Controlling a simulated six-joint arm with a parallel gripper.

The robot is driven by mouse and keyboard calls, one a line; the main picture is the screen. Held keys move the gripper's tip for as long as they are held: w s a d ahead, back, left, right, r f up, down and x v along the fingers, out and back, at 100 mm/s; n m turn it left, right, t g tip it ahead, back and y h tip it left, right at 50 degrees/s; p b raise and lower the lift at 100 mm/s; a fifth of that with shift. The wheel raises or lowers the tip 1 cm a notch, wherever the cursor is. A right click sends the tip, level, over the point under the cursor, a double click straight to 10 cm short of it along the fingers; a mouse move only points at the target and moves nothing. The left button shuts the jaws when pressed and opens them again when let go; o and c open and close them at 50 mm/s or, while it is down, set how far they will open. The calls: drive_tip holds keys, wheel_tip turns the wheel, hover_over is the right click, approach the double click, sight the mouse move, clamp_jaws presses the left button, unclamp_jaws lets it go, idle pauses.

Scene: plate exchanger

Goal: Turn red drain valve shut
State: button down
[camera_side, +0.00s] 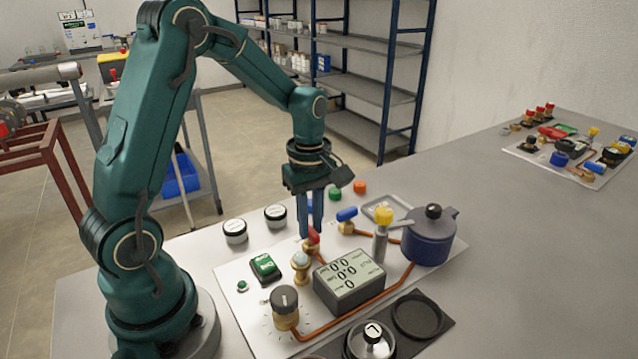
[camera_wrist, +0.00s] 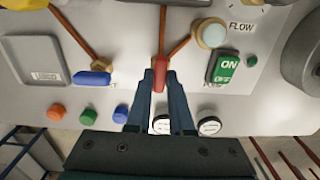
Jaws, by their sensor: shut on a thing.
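The red drain valve (camera_side: 312,239) sits at the back of the white panel, with a copper pipe at it. In the wrist view its red handle (camera_wrist: 160,74) lies lengthwise between the fingertips, roughly in line with the pipe above it. My gripper (camera_side: 312,232) points straight down over the valve. In the wrist view my gripper (camera_wrist: 160,82) is shut on the red handle, with a finger on each side. The fingers partly hide the valve body.
A blue-handled valve (camera_side: 347,215) and a yellow-topped post (camera_side: 383,220) stand to the right. Two white-topped weights (camera_side: 235,231) stand behind left.

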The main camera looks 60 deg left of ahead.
drive_tip(key=m, duration=0.8)
drive_tip(key=shift+m, duration=0.4)
drive_tip(key=m, duration=0.4)
drive_tip(key=shift+m, duration=2.3)
drive_tip(key=c, duration=0.8)
unclamp_jaws()
